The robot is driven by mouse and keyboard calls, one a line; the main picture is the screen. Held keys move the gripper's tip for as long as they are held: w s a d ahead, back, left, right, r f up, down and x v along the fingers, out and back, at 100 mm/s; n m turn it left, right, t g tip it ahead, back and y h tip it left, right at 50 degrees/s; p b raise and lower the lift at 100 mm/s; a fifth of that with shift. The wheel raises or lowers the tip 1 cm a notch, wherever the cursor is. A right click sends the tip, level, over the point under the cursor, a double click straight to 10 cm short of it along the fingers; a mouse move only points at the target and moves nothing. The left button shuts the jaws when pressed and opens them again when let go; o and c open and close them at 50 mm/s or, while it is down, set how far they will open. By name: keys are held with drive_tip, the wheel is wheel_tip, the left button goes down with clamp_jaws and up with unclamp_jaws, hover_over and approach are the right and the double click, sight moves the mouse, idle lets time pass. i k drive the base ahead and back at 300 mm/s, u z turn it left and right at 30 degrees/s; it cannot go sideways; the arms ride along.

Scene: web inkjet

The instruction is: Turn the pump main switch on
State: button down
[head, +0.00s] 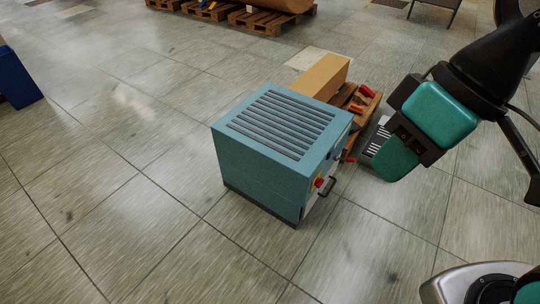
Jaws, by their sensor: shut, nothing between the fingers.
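A teal cabinet (262,165) with a slatted top stands on the floor mid-picture. On its right-hand face is a red switch knob (319,183) on a yellow plate, seen at a steep angle, so its setting cannot be told. A dark handle (328,187) sits just right of the knob. A second small red part (349,159) shows farther along that face. My gripper (390,168) is shut and empty, to the right of the cabinet and apart from the knob.
A wooden pallet (372,101) with a long cardboard box (320,78) and red-handled items lies behind the cabinet. A striped black-and-white item (377,140) is partly hidden by my gripper. A blue bin (15,78) stands far left. The tiled floor in front is clear.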

sight(318, 183)
drive_tip(key=u, duration=0.05)
drive_tip(key=k, duration=1.2)
drive_tip(key=z, duration=1.2)
drive_tip(key=i, duration=1.7)
drive_tip(key=u, duration=0.7)
